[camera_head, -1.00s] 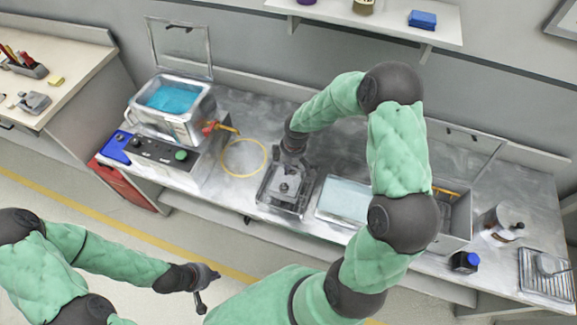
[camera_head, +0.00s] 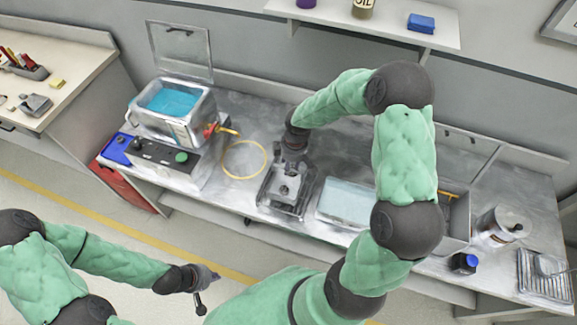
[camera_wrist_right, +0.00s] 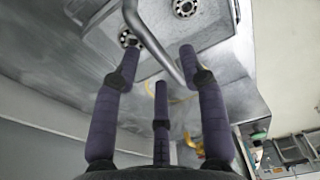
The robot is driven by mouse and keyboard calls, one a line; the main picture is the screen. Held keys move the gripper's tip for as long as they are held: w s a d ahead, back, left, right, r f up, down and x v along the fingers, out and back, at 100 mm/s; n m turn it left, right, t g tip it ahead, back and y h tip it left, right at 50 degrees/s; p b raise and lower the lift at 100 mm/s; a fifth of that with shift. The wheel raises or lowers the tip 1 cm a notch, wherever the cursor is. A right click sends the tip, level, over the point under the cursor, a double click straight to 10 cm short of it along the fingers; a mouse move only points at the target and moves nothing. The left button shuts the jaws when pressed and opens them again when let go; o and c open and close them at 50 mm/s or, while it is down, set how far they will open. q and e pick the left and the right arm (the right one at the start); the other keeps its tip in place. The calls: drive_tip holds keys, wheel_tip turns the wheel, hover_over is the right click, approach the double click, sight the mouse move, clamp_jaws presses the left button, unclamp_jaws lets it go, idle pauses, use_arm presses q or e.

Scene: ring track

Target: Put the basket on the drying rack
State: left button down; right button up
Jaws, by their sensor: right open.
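The metal basket (camera_head: 283,192) stands on the steel bench left of centre, with small round metal parts in it. In the right wrist view its handle, a bent bar (camera_wrist_right: 157,45), passes between my fingers. My right gripper (camera_head: 292,163) points down over the basket. Its fingers (camera_wrist_right: 160,70) are spread, not closed on the handle. The drying rack (camera_head: 545,275), a wire rack, is at the bench's far right end. My left gripper (camera_head: 205,292) hangs over the floor in front of the bench, away from everything; its fingers are too small to judge.
A cleaner tank (camera_head: 172,103) with blue liquid stands left. A yellow ring (camera_head: 243,159) lies beside it. A pale-blue tray (camera_head: 345,203) is right of the basket. Further right are a box partly behind my arm, a metal canister (camera_head: 503,226) and a dark blue bottle (camera_head: 463,263).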

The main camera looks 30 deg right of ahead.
wheel_tip(320, 180, up, 8)
drive_tip(key=p, duration=0.1)
drive_tip(key=s+a+f+m+y, duration=0.2)
drive_tip(key=s+a+f+m, duration=0.3)
drive_tip(key=a+f, duration=0.7)
drive_tip(key=s+a+f+m+y, duration=0.1)
drive_tip(key=s+a+f+m, duration=0.4)
drive_tip(key=s+f, duration=0.4)
drive_tip(key=s+a, duration=0.1)
drive_tip(key=s, duration=0.1)
drive_tip(key=shift+s+a+f+g, duration=0.3)
drive_tip(key=shift+s+a, duration=0.1)
wheel_tip(320, 180, down, 5)
drive_tip(key=b, duration=0.4)
drive_tip(key=shift+r, duration=0.1)
